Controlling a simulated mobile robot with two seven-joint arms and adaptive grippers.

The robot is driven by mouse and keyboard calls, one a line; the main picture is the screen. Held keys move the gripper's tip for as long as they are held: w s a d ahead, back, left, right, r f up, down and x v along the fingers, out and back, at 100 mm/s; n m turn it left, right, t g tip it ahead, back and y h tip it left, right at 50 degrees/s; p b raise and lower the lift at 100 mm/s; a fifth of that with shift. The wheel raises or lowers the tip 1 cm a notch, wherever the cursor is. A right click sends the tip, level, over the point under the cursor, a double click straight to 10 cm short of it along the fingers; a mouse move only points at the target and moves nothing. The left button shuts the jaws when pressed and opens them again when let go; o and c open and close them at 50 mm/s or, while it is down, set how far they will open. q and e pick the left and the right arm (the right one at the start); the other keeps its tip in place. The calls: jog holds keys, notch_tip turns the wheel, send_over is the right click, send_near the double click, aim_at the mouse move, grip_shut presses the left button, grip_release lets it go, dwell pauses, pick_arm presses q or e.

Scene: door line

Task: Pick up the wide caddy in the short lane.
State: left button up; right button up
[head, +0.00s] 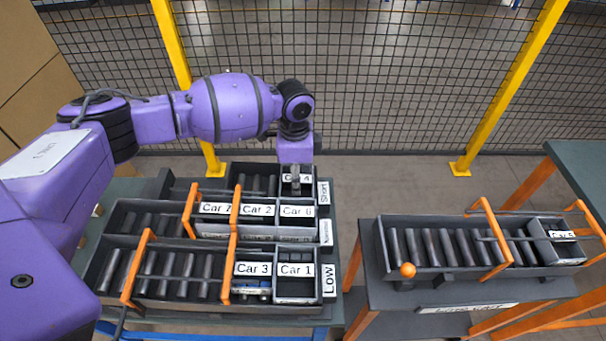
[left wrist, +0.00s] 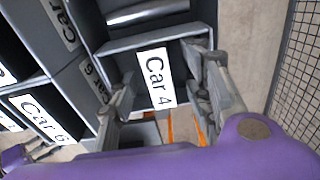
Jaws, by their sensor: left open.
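The caddy labelled Car 4 (head: 305,187) stands at the right end of the back lane, by the sign "Short" (head: 323,192). It is a grey box with a white label plate, also seen in the left wrist view (left wrist: 157,80). My left gripper (head: 296,176) points down over it from above. In the left wrist view my left gripper (left wrist: 162,75) is open, one finger on each side of the label plate. Whether the fingers touch it I cannot tell. My gripper partly hides the caddy in the head view.
Car 6 (head: 297,211), Car 2 (head: 257,210) and Car 7 stand in the middle lane. Car 3 (head: 253,269) and Car 1 (head: 296,270) stand in the front lane. Orange gate bars cross the lanes. A separate roller cart (head: 440,297) holds Car 5 (head: 563,236). Mesh fence behind.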

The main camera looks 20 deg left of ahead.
pick_arm(q)
jog(key=shift+f, duration=0.4)
pick_arm(e)
jog(key=shift+w+a, duration=0.15)
jog(key=shift+a, duration=0.15)
pick_arm(q)
jog(key=shift+c, duration=0.6)
pick_arm(e)
jog(key=shift+a, duration=0.1)
pick_arm(q)
grip_shut()
jog(key=shift+r, duration=0.1)
pick_arm(e)
jog(key=shift+d, duration=0.2)
pick_arm(q)
jog(key=shift+r, duration=0.3)
notch_tip(320, 180, up, 14)
jog(key=p, duration=0.2)
jog(key=shift+r+p, duration=0.15)
jog(key=shift+p, duration=0.2)
pick_arm(e)
jog(key=w+r+t, duration=0.1)
jog(key=w+r, duration=0.2)
jog(key=r, duration=0.1)
jog(key=shift+w+r, duration=0.3)
jog(key=shift+r, duration=0.1)
